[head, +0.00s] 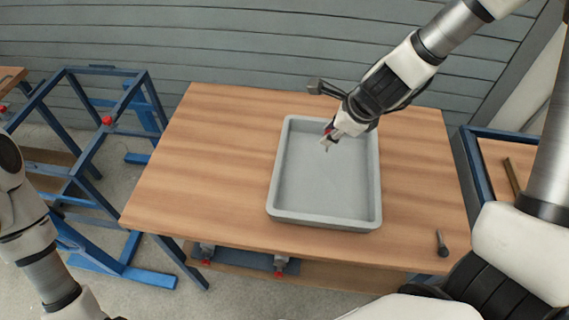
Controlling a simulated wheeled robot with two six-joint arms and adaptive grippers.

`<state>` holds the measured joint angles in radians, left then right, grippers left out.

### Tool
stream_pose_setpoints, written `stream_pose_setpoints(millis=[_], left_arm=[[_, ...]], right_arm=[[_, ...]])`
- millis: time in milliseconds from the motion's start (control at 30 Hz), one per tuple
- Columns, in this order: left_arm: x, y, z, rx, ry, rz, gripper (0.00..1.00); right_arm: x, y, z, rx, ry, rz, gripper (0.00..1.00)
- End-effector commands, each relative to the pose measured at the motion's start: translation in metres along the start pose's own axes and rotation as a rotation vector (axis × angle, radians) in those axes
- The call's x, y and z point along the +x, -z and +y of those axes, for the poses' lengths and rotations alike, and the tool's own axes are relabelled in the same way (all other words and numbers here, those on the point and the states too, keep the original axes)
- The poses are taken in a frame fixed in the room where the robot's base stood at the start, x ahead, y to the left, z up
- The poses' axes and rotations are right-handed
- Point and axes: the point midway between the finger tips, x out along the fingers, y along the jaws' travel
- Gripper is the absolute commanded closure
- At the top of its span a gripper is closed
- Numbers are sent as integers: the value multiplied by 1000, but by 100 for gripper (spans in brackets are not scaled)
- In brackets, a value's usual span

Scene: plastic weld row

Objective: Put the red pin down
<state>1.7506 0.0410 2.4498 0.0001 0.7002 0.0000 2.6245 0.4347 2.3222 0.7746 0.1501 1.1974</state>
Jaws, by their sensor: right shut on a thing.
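My right gripper (329,141) reaches in from the upper right and hangs over the grey tray (275,190), towards its far part. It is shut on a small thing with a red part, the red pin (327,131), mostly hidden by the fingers. I cannot tell whether the pin touches the tray floor. The rest of the tray looks empty. My left arm shows at the left edge, but its gripper is out of view.
The tray stands on a wooden table (215,160), whose left half is clear. A small dark bolt-like object (442,243) lies near the front right corner. A blue frame (100,150) with a red knob (107,120) stands left; another blue-edged bench (495,165) is right.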

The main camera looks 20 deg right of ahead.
Motion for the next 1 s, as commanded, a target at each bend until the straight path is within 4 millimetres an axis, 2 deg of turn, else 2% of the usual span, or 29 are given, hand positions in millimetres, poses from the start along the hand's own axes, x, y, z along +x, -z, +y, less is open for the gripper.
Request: stream_pose_setpoints(millis=[100, 200, 500, 733, 900, 933, 1000], left_arm=[[31, 0, 0, 2, 0, -1, 60], [50, -1, 0, 2, 0, -2, 60], [83, -1, 0, 1, 0, -1, 60], [80, 0, 0, 1, 0, -1, 60], [85, 0, 0, 1, 0, -1, 60], [84, 0, 0, 1, 0, -1, 60], [84, 0, 0, 1, 0, -1, 60]], right_arm=[[31, 13, 7, -1, -1, 0, 100], [51, 22, 12, -1, -1, 1, 100], [91, 38, 20, -1, -1, 1, 100], [88, 37, 20, 0, 0, 0, 100], [93, 39, 21, 0, 0, 0, 100], [92, 39, 21, 0, 0, 0, 67], [91, 39, 21, 0, 0, 0, 49]])
